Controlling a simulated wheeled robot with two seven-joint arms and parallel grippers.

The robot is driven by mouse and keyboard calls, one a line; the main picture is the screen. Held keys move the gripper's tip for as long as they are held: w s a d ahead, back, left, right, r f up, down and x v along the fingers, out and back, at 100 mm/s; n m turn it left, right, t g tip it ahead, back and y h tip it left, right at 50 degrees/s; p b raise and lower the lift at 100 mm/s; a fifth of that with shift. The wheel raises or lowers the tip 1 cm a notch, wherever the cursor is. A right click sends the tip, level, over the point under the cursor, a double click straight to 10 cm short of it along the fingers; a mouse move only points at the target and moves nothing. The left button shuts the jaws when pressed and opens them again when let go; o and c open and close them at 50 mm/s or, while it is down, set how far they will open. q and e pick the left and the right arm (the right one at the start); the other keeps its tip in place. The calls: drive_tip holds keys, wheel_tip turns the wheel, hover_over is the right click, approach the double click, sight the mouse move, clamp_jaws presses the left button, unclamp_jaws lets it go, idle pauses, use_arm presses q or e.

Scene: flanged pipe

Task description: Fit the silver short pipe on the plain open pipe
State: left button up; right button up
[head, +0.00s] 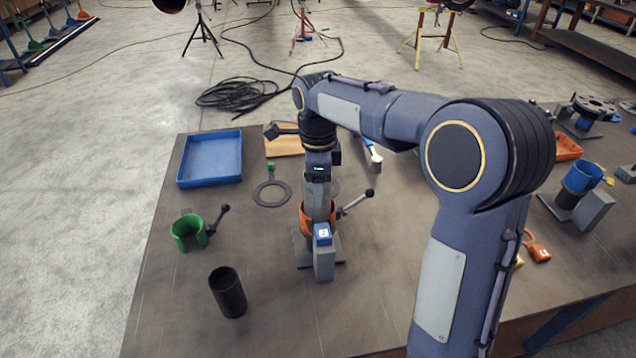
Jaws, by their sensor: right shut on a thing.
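My right arm reaches over the table, and its gripper (319,188) points down over a stand near the table's middle. It is shut on a light grey, silver-looking short pipe (318,207), partly hidden by the gripper. The pipe is upright and its lower end meets an orange collar (306,222) on the stand (323,264). The collar has a lever handle to the right. I cannot tell whether the pipe is seated; any plain open pipe within the collar is hidden. A dark open pipe (228,292) stands alone at the front left. My left gripper is not in view.
A green clamp (188,233) with a lever, a flat dark ring (272,194) and a blue tray (210,160) lie on the left. The front middle is clear.

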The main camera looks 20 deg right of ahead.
drive_tip(key=o, duration=1.3)
drive_tip(key=shift+r, duration=0.1)
wheel_tip(320, 180, up, 7)
drive_tip(key=shift+r, duration=0.1)
drive_tip(key=shift+r+p, duration=0.3)
drive_tip(key=shift+r, duration=0.05)
wheel_tip(320, 180, up, 9)
drive_tip(key=p, duration=0.9)
drive_tip(key=shift+f, duration=0.15)
